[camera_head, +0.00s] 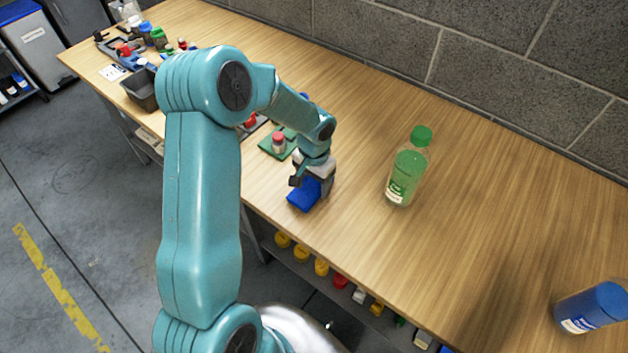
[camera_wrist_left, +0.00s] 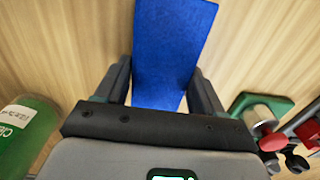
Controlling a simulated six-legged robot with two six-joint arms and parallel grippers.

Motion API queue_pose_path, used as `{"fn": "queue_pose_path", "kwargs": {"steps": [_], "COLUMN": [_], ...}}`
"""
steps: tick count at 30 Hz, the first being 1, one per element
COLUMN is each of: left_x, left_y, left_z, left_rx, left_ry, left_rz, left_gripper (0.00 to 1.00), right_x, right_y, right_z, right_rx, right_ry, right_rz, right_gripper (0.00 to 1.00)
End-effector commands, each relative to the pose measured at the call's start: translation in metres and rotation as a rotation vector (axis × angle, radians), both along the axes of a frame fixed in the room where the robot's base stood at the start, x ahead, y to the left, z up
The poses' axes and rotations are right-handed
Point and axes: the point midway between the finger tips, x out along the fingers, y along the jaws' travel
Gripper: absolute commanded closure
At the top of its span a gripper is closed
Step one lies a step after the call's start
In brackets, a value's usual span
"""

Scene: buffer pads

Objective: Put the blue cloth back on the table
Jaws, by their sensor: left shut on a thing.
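The blue cloth (camera_head: 303,195) is at the wooden table's (camera_head: 480,215) front edge, under my left gripper (camera_head: 312,184). It looks like a flat blue rectangle. In the left wrist view the blue cloth (camera_wrist_left: 172,45) runs between the two fingers of my left gripper (camera_wrist_left: 165,85), which is shut on it. Whether the cloth touches the tabletop or is held just above it I cannot tell. My right gripper is not in view.
A clear bottle with a green cap (camera_head: 408,170) stands right of my left gripper. A blue bottle (camera_head: 592,308) is at the far right. A green pad (camera_head: 270,148) with a small red-capped jar (camera_head: 279,142) lies left of the gripper. The table's middle right is clear.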

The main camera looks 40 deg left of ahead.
Motion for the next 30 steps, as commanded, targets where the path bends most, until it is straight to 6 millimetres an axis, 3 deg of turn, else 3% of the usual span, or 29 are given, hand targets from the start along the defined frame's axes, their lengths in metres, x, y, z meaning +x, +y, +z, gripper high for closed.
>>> {"fn": "queue_pose_path", "kwargs": {"steps": [10,11,12,13,24,30], "left_x": [0.0,0.0,0.0,0.0,0.001,0.002], "left_y": [0.0,0.0,0.0,0.0,0.0,0.001], "left_z": [-0.005,-0.003,-0.002,-0.002,0.005,0.046], "left_rx": [0.001,0.001,0.001,0.0,0.001,0.004], "left_ry": [-0.001,-0.001,-0.001,-0.001,-0.002,-0.008], "left_rz": [0.0,0.0,0.0,0.0,0.0,0.001], "left_gripper": [0.56,0.22,0.09,0.06,0.06,0.06], "right_x": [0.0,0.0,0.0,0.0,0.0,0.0], "right_y": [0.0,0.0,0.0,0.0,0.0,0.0], "right_z": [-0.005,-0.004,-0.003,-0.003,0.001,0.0], "right_rx": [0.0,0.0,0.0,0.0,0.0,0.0], "right_ry": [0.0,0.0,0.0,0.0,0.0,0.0], "right_rz": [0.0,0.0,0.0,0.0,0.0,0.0], "right_gripper": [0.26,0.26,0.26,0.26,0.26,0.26]}}
